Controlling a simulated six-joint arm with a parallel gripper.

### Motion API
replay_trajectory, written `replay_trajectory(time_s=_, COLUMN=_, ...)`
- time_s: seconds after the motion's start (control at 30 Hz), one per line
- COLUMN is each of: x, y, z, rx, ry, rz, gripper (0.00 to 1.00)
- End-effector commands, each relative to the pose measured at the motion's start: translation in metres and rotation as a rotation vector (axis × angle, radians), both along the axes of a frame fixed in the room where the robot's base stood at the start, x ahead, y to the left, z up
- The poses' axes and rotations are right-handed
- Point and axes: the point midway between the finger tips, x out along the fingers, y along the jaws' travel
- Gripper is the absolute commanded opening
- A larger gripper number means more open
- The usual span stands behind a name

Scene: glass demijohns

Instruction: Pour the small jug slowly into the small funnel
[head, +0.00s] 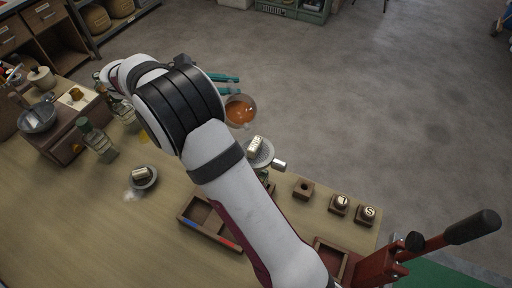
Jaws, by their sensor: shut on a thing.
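A rounded glass vessel with amber liquid (241,111), which looks like the small jug, shows just right of my arm's dark joint. It appears beyond the table's far edge against the floor, so it seems held up in the air. Two teal bars, which look like the fingers of my gripper (232,85), stick out from behind the arm at the vessel's top. My gripper is shut on it, though the contact is mostly hidden. I cannot make out the small funnel; my arm covers the middle of the table.
Glass bottles (98,143) stand at the left of the wooden table (60,215). Small dishes with metallic blocks lie at left (143,184) and right (265,158). A divided wooden tray (207,221), wooden blocks (303,189) and a red lever device (440,242) are nearer right. The front left table is clear.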

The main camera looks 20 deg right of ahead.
Motion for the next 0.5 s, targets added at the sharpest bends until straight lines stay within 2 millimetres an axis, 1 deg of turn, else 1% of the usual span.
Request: replay_trajectory(time_s=0.5, x=-0.0055, y=-0.0003, z=0.0101, rx=0.003, ry=-0.044, rz=0.0, gripper=0.0)
